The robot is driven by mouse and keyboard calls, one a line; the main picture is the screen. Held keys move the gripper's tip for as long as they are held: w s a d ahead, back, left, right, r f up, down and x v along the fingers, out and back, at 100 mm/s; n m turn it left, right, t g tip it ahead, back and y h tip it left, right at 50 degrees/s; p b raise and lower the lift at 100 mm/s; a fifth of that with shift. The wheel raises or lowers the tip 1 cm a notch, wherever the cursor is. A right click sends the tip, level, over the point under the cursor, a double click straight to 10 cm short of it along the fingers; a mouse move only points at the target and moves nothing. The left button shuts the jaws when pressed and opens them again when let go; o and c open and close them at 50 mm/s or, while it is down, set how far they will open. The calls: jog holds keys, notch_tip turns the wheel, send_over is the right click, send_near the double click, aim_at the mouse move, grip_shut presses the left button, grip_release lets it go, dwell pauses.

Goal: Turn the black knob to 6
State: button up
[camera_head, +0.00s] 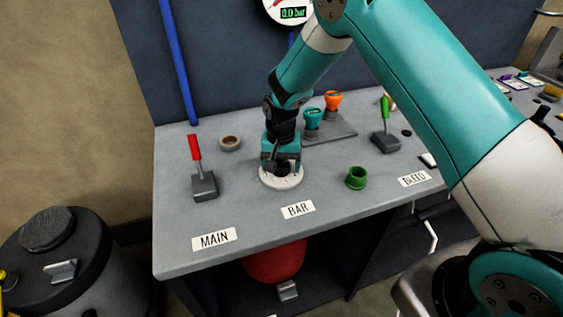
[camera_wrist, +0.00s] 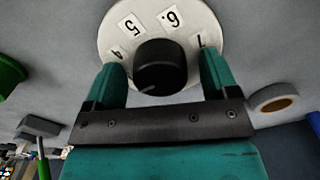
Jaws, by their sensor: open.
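The black knob (camera_wrist: 160,66) sits in the middle of a round white dial plate (camera_wrist: 196,20) in the wrist view. Labels 4, 5, 6 and 7 show around its far side. A pale line on the knob's face points down and left in that view, away from these labels. My gripper (camera_wrist: 160,72) is open, with one teal finger on each side of the knob. I cannot tell whether the fingers touch it. In the head view, my gripper (camera_head: 281,168) is over the white dial plate (camera_head: 281,181) behind the BAR label and hides most of the knob.
A red-handled lever (camera_head: 203,180) stands left, behind the MAIN label (camera_head: 214,239). A green-handled lever (camera_head: 385,132) and a green ring (camera_head: 356,178) are right. A tape roll (camera_head: 230,143) lies behind left. Teal and orange-topped pieces (camera_head: 313,122) stand behind. A gauge reads 0.0 bar (camera_head: 293,13).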

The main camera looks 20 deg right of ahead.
jog(key=c, duration=0.9)
jog(key=shift+n, duration=0.3)
jog(key=n+b, duration=0.1)
jog(key=n, duration=0.3)
jog(key=shift+b, duration=0.4)
jog(key=shift+n+b, duration=0.4)
jog(key=shift+n, duration=1.7)
jog(key=o, duration=0.9)
